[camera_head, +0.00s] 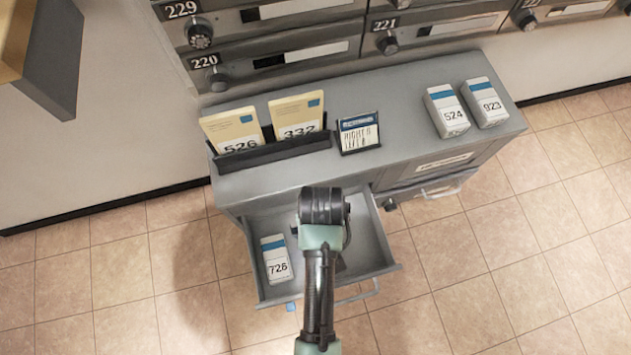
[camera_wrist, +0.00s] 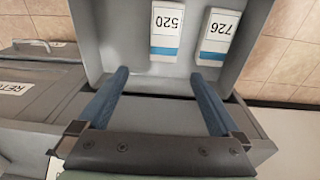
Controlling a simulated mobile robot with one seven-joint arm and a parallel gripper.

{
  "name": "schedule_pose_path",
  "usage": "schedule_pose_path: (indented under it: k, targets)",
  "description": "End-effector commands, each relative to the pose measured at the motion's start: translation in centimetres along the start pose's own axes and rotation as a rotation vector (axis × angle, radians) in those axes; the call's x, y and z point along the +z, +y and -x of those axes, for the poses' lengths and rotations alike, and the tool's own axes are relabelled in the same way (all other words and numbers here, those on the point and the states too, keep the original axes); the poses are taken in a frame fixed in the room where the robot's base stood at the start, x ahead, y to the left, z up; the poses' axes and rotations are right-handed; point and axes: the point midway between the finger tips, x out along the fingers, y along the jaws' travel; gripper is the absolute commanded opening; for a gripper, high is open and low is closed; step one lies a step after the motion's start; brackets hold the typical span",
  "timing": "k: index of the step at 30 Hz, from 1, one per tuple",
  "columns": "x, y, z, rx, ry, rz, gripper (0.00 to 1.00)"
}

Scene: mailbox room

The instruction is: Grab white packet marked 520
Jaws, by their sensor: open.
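The white packet marked 520 (camera_wrist: 167,32) lies in the open drawer, with a blue band at its near end in the wrist view. My arm hides it in the head view. My gripper (camera_wrist: 160,74) is open and empty. Its two blue fingers point into the drawer, and their tips appear just short of the 520 packet, on either side of its line. A similar white packet marked 726 (camera_wrist: 218,36) lies to its right; it also shows in the head view (camera_head: 276,260), at the drawer's left side.
The open grey drawer (camera_head: 385,247) has raised walls around the packets. On the cabinet top (camera_head: 395,140) stand a holder (camera_head: 272,153) with envelopes 526 and 332, a small card stand (camera_head: 359,133), and packets 524 (camera_head: 447,110) and 923 (camera_head: 486,102). Mailboxes line the wall.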

Motion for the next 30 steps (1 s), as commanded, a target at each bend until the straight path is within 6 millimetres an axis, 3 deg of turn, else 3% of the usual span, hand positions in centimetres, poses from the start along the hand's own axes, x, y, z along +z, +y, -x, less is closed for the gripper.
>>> schedule_pose_path:
  k: [1,4,15,25,30]
  targets:
    - [1.3,-0.3,-1.7,-0.010,-0.036,0.005,1.00]
    - [2.7,-0.7,-2.9,-0.021,-0.077,0.011,1.00]
    - [3.3,-0.8,-9.1,-0.022,-0.082,0.011,1.00]
    - [3.2,-0.8,-10.9,-0.021,-0.079,0.011,1.00]
    - [3.0,-0.8,-12.9,-0.022,-0.080,0.011,1.00]
